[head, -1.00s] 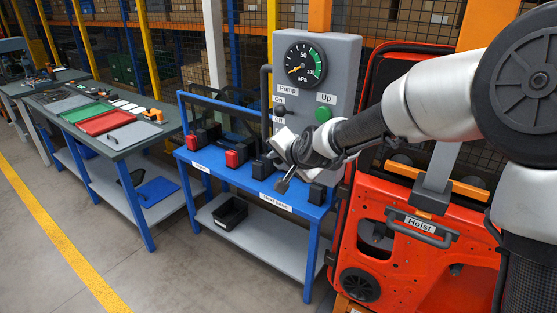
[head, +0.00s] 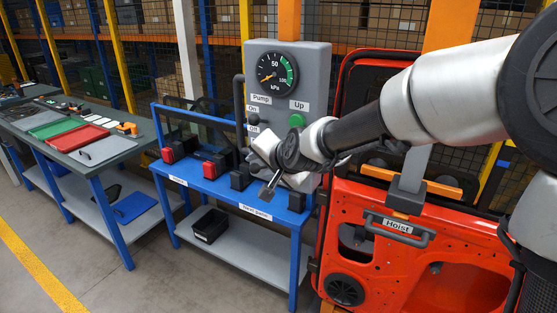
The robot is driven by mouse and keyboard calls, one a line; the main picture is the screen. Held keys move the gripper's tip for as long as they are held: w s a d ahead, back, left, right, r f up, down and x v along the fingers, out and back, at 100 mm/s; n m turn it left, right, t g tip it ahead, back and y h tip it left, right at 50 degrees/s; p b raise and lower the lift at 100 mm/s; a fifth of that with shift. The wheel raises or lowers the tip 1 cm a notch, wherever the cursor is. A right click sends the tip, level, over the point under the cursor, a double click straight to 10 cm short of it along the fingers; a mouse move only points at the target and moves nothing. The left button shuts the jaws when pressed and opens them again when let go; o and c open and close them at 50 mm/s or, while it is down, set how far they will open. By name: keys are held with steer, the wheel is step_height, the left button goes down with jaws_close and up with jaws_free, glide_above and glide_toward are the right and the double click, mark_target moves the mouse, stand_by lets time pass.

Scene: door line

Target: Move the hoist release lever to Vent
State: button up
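A grey control panel (head: 317,72) stands behind the blue bench. It carries a round gauge (head: 276,68), a pump switch (head: 253,118) with a black knob, and a green Up button (head: 296,120). No lever marked Vent can be made out; my arm covers the panel's lower part. The hoist (head: 409,183) hangs at the right, its labelled handle (head: 397,226) at the orange-red door panel (head: 440,255). My gripper (head: 269,190) is in front of the panel's lower part, above the bench's front edge, pointing down. Its fingers are too small to judge, and I see nothing held.
The blue bench (head: 238,208) carries red and black blocks (head: 215,165) and upright dark glass panes. A black bin (head: 210,225) sits on its lower shelf. A grey table (head: 115,148) with trays stands at the left. Floor is free in front, with a yellow line (head: 40,268).

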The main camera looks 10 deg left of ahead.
steer(key=p+v, duration=0.3)
steer(key=v, duration=1)
stand_by(0.5)
steer(key=shift+w, duration=0.1)
